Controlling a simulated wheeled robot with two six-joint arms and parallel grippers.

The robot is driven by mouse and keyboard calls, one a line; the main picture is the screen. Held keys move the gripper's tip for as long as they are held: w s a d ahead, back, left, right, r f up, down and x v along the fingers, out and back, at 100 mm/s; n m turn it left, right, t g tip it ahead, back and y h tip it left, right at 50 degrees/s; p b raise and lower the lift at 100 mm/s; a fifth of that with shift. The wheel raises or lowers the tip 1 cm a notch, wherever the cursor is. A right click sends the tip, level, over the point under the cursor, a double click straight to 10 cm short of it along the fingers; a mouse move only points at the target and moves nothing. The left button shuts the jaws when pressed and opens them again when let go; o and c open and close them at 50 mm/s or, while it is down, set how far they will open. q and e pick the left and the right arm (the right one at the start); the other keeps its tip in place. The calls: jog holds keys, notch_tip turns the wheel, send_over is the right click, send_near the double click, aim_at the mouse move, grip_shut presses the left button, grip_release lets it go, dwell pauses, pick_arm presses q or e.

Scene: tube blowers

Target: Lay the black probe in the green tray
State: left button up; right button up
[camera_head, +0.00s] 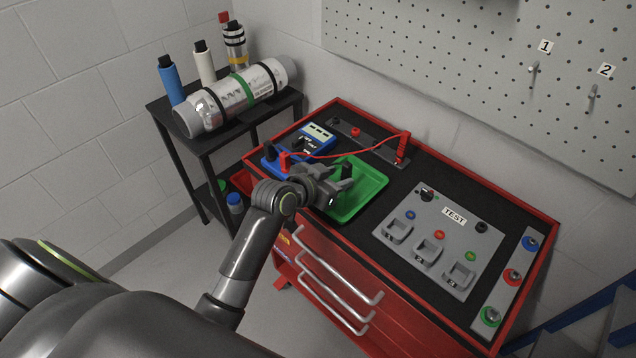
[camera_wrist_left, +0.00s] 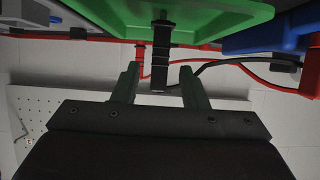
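The black probe (camera_wrist_left: 160,55) is in the left wrist view, pointing between my left gripper's fingers with clear space on both sides. The green tray (camera_wrist_left: 205,20) shows behind its upper part. In the head view the tray (camera_head: 372,186) lies on the cabinet top, and my left gripper (camera_head: 346,184) is over its left part. My left gripper (camera_wrist_left: 160,84) is open. I cannot tell whether the probe rests on the tray floor; in the head view the gripper partly hides that spot. My right gripper is not in view.
A blue multimeter (camera_head: 314,138) stands left of the tray. A red probe (camera_head: 403,148) stands upright behind it, with a red cable (camera_head: 340,155) crossing to the meter's side. A grey test panel (camera_head: 440,235) lies to the right. A cylinder (camera_head: 235,97) lies on the black side table.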

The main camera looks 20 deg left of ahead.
pick_arm(q)
jog(key=v, duration=0.7)
jog(key=shift+s, duration=0.2)
